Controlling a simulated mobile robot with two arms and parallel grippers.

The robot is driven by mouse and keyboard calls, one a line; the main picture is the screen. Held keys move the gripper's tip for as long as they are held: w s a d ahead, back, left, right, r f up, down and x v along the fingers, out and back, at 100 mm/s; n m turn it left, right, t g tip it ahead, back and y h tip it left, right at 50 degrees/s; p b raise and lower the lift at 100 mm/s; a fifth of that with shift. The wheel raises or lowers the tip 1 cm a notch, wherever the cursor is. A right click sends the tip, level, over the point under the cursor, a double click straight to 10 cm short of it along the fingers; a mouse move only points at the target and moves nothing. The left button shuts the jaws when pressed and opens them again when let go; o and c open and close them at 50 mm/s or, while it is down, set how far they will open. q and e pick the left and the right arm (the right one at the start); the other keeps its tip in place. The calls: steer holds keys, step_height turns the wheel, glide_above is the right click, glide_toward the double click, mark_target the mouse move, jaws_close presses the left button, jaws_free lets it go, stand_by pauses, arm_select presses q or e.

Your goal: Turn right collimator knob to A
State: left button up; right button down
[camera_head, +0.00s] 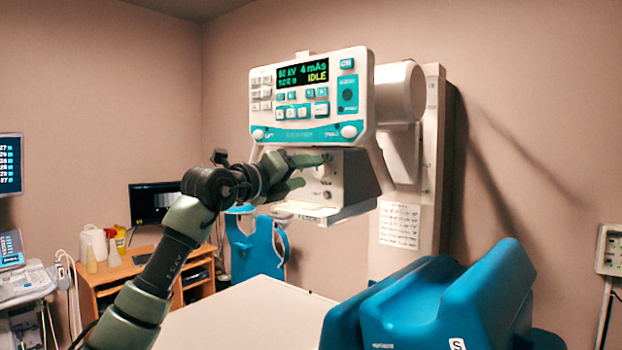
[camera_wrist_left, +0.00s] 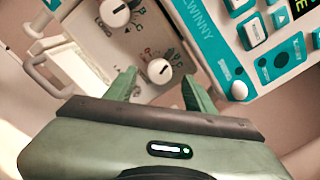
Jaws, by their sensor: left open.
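The collimator housing (camera_head: 352,180) hangs below the console, with its knobs on the front face. In the left wrist view two white knobs with dark pointer marks show: the left knob (camera_wrist_left: 114,13) and the right knob (camera_wrist_left: 159,71). Printed letters surround the right knob, too small to tell which one its mark meets. My left gripper (camera_head: 314,171) is open in front of the housing. In the left wrist view its fingers (camera_wrist_left: 160,88) stand on either side of the right knob; I cannot tell whether they touch it. My right gripper is not in view.
The console (camera_head: 311,95) with display and buttons sits just above my gripper. A handle rail (camera_wrist_left: 50,75) shows beside the knobs. A white table top (camera_head: 245,315) and blue cushions (camera_head: 445,300) lie below. A desk with a monitor (camera_head: 154,200) stands behind at left.

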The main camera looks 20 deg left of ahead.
arm_select(q)
steer(key=b+v, duration=0.1)
steer(key=v, duration=0.4)
steer(key=shift+s+b, duration=0.1)
steer(key=shift+b, duration=0.2)
